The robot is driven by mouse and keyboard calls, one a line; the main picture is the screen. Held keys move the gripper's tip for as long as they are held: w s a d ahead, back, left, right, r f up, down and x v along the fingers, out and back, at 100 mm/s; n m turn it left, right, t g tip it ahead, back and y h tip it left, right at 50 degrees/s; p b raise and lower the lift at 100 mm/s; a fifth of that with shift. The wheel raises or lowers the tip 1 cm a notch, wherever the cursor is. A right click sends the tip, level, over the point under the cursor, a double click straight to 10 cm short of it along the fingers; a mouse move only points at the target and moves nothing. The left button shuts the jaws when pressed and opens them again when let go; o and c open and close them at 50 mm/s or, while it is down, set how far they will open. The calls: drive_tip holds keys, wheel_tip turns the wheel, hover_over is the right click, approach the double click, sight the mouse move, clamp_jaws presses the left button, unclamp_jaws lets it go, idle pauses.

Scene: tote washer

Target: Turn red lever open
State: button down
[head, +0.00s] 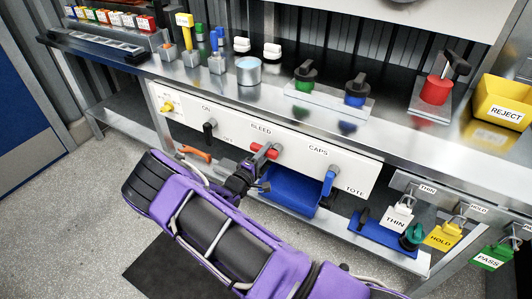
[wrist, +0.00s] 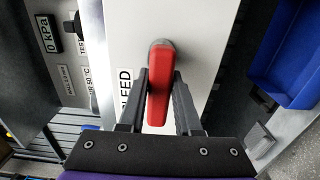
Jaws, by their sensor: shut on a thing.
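The red lever (head: 264,151) is on the white front panel under the word BLEED, on a grey round hub. In the wrist view the red lever (wrist: 160,85) lies between the two dark fingers. My gripper (head: 258,163) is at the lever, and in the wrist view my gripper (wrist: 160,95) is shut on the lever's handle, with a finger on each side. The handle's lower end shows between the fingers.
A black lever (head: 209,127) and a blue lever (head: 329,181) are on the same white panel (head: 235,135). A blue bin (head: 290,190) sits below the panel. Tags hang at the right, including THIN (head: 397,218). Grey floor is open at the left.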

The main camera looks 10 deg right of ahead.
idle(0.4)
drive_tip(key=c, duration=0.6)
unclamp_jaws()
drive_tip(key=v, duration=1.7)
drive_tip(key=shift+s+a, duration=0.15)
drive_tip(key=shift+s, duration=0.05)
drive_tip(key=shift+r, duration=0.1)
